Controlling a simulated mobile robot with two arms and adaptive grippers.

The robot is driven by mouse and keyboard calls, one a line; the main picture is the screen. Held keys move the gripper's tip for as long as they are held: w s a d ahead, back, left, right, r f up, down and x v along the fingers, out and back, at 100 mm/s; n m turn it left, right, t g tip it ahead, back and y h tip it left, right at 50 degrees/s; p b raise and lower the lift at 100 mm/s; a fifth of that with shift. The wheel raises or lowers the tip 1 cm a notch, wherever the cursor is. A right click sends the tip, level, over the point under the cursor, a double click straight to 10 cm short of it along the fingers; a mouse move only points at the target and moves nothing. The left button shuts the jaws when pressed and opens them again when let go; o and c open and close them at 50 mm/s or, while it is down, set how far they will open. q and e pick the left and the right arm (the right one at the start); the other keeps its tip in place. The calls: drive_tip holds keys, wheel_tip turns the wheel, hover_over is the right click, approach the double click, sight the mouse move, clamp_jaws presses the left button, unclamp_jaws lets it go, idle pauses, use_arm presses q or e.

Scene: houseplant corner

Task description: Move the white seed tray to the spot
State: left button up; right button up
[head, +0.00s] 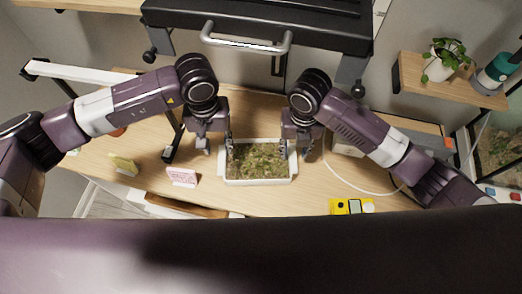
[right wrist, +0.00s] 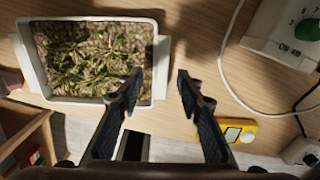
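The white seed tray (head: 258,182), full of small green seedlings, sits on the wooden table in the head view. It also shows at upper left in the right wrist view (right wrist: 162,62). My left gripper (head: 216,150) is at the tray's left end, with its fingers apart. My right gripper (head: 293,151) is at the tray's right end. In the right wrist view my right gripper (right wrist: 160,80) has its fingers apart, one over the tray's end and one outside it. I cannot make out a marked spot.
A pink card (head: 182,177) and a yellow card (head: 123,164) stand left of the tray. A yellow meter (head: 352,206) lies right at the front edge. A white box with a green dial (right wrist: 290,32) and a white cable are to the right. A black rack (head: 262,22) stands behind.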

wheel_tip(320, 180, up, 4)
drive_tip(key=shift+r, duration=0.1)
idle(0.7)
